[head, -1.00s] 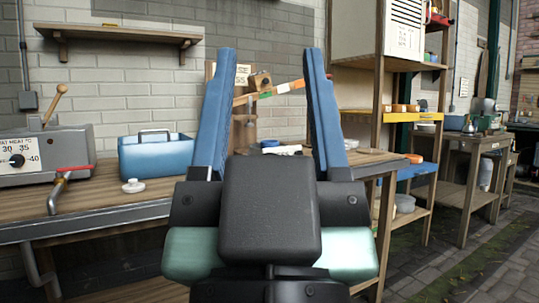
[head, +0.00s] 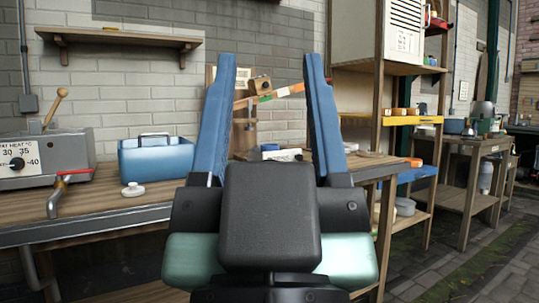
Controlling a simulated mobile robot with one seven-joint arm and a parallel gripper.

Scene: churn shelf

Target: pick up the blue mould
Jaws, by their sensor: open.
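My gripper (head: 270,115) is open and empty in the middle of the head view, its two blue fingers pointing up and away from me. Between the fingers, on the far part of the wooden bench (head: 115,200), a small round blue thing (head: 269,147) shows; it may be the blue mould, but it is too small to be sure. It sits beside a small white label with dark marks (head: 283,155). My gripper is well in front of it and not touching it. My gripper body hides the bench below it.
A wooden lever stand (head: 243,130) rises behind the blue thing. A tall shelf (head: 380,90) stands at right. Paved floor (head: 465,250) is clear at lower right.

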